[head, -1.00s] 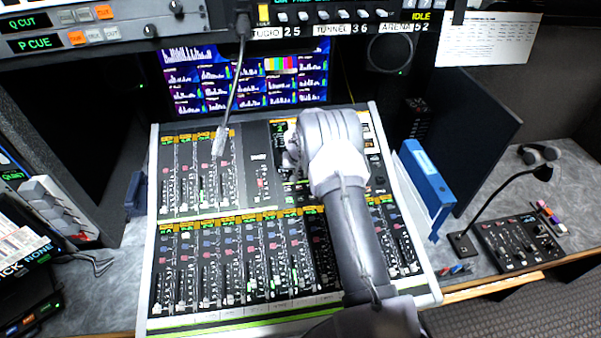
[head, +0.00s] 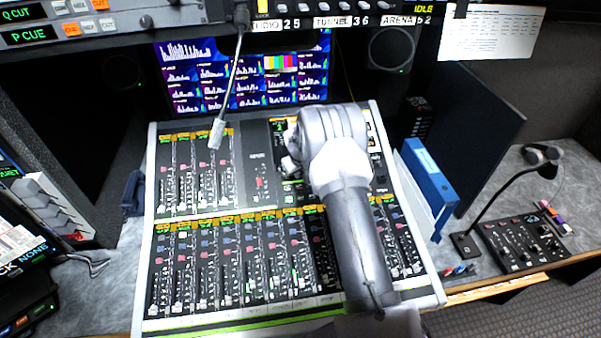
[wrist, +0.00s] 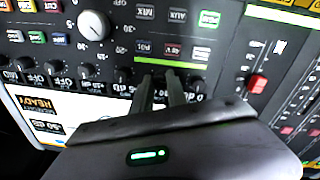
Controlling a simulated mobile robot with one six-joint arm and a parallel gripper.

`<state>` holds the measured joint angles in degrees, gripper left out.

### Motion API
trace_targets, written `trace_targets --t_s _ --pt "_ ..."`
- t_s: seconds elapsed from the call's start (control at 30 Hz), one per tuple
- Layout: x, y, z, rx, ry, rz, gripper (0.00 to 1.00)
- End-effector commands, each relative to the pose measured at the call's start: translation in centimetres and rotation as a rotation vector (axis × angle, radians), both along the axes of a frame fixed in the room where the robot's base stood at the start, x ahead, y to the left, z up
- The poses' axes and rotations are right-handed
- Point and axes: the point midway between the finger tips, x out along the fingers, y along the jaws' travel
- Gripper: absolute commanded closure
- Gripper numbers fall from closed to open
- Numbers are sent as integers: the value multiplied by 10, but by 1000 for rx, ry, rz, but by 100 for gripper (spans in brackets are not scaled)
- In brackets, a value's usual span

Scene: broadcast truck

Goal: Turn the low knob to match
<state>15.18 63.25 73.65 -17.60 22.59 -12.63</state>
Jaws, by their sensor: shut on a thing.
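My gripper (wrist: 160,92) reaches down to the lower row of small dark knobs on the console panel, in the wrist view. Its two dark fingers are shut on one knob of that row, just under a short green strip (wrist: 172,64). The fingers hide most of this knob, so its pointer cannot be read. Neighbouring small knobs (wrist: 87,71) stand to the left in the same row. A large grey knob (wrist: 93,25) with a numbered scale sits higher up. In the head view my arm covers the gripper and the held knob on the mixing console (head: 250,170).
A red-capped fader (wrist: 257,84) is right of the fingers. A gooseneck microphone (head: 217,132) hangs over the console's upper left. A blue binder (head: 430,175) stands to the right, with a small control box (head: 520,243) beyond it. Monitors (head: 245,75) stand behind.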

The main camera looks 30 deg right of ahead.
Motion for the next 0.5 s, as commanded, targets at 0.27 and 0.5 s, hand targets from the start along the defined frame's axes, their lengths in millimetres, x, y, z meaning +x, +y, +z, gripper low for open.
trace_targets --t_s 0.27,0.5 --pt "0 0 0 -15 5 36 100" --pt "0 0 0 -15 4 37 100"
